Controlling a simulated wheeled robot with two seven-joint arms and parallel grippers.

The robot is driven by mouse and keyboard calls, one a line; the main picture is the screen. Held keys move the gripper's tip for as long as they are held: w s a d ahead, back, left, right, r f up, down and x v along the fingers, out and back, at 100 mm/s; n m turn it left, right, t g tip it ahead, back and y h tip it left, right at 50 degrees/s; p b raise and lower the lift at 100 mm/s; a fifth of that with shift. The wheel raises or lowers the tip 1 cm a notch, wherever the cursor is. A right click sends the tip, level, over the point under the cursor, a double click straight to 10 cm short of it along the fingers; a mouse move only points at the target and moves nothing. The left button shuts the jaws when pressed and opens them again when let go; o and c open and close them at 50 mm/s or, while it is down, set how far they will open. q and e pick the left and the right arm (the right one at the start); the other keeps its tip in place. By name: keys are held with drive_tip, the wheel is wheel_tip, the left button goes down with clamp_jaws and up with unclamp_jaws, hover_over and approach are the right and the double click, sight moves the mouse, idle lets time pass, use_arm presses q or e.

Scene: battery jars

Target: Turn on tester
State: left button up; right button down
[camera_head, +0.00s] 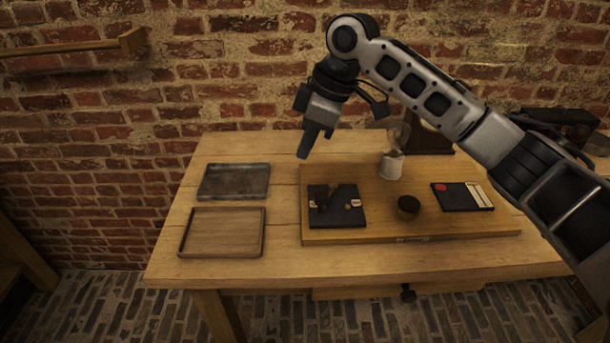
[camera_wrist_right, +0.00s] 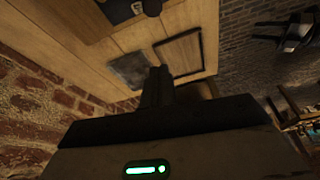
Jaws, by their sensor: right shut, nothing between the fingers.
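The tester appears to be the wooden board (camera_head: 470,229) on the table. A black switch-like base (camera_head: 340,217) with small brass-coloured parts and a dark upright piece sits at its left. A clear bulb on a white socket (camera_head: 391,166) stands at the back of the board, and no glow shows in it. A dark round cup-like piece (camera_head: 408,207) and a black panel with a red spot (camera_head: 462,197) are farther right. My right gripper (camera_head: 305,147) is shut and empty, above the table's back, up and left of the switch. It also shows in the wrist view (camera_wrist_right: 157,84).
A grey metal tray (camera_head: 234,196) and a wooden tray (camera_head: 222,255) lie left of the board. A dark wooden object (camera_head: 430,141) stands at the back right, partly behind my arm. A brick wall (camera_head: 110,180) closes off the back.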

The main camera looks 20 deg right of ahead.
wheel_tip(320, 180, down, 9)
drive_tip(key=shift+s+f+p, duration=0.15)
drive_tip(key=shift+f+p, duration=0.05)
drive_tip(key=shift+p, duration=0.15)
drive_tip(key=shift+s+d, duration=0.2)
drive_tip(key=shift+d, duration=0.1)
use_arm(q)
drive_tip(key=shift+s+a, duration=0.1)
drive_tip(key=shift+s, duration=0.4)
